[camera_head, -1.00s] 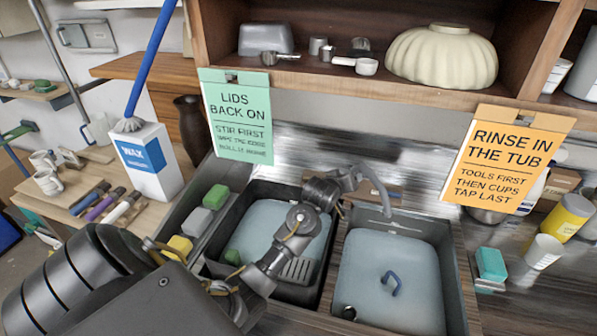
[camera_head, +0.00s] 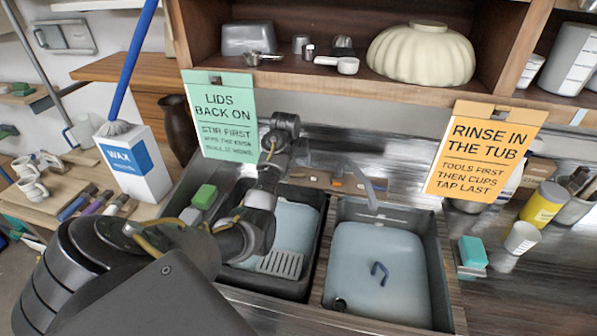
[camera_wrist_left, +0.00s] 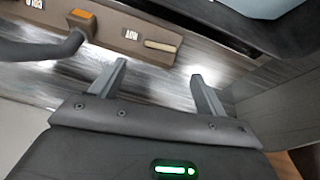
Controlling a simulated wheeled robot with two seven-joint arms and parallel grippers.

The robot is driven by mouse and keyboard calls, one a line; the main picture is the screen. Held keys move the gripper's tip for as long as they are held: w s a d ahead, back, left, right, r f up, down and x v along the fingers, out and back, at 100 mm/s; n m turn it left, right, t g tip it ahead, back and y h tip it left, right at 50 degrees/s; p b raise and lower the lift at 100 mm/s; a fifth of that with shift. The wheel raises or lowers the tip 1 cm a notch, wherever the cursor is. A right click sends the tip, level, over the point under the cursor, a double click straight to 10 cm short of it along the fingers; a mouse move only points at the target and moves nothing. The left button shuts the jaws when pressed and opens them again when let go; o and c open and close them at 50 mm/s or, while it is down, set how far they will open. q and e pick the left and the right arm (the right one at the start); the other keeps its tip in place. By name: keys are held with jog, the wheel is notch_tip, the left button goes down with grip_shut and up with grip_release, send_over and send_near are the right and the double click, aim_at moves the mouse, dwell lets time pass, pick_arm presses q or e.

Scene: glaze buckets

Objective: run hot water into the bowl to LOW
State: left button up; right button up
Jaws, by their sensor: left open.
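My left gripper (camera_wrist_left: 160,74) is open and empty in the left wrist view. Between and beyond its fingers lies the brown tap panel (camera_wrist_left: 118,36), with HOT and COLD labels upside down. A pale lever (camera_wrist_left: 160,46) sits by the HOT label, just beyond the fingertips and apart from them; an orange piece (camera_wrist_left: 82,14) is further left. In the head view the grey tap spout (camera_head: 366,188) curves over the right basin (camera_head: 375,270), pale blue inside with a blue loop. My left arm covers part of the left basin (camera_head: 300,225). No LOW mark is legible. My right gripper is not in view.
A cream fluted bowl (camera_head: 422,55) stands upside down on the shelf. A green sign (camera_head: 228,125) and an orange sign (camera_head: 487,150) hang before the sink's back. A wax box (camera_head: 135,165) stands left; a yellow can (camera_head: 543,205) and cup (camera_head: 521,238) stand right.

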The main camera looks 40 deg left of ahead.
aim_at(298, 175)
pick_arm(q)
jog(key=p+x, duration=0.1)
jog(key=x, duration=0.6)
jog(key=shift+f, duration=0.15)
jog(key=shift+x, duration=0.85)
jog(key=shift+c, duration=0.4)
jog(key=c, duration=0.9)
jog(key=shift+m+p, duration=0.3)
jog(key=shift+m, duration=0.1)
jog(key=shift+w+m, duration=0.1)
jog(key=shift+m, duration=0.2)
jog(key=o, duration=0.8)
jog(key=shift+d, duration=0.1)
jog(key=shift+o, duration=0.9)
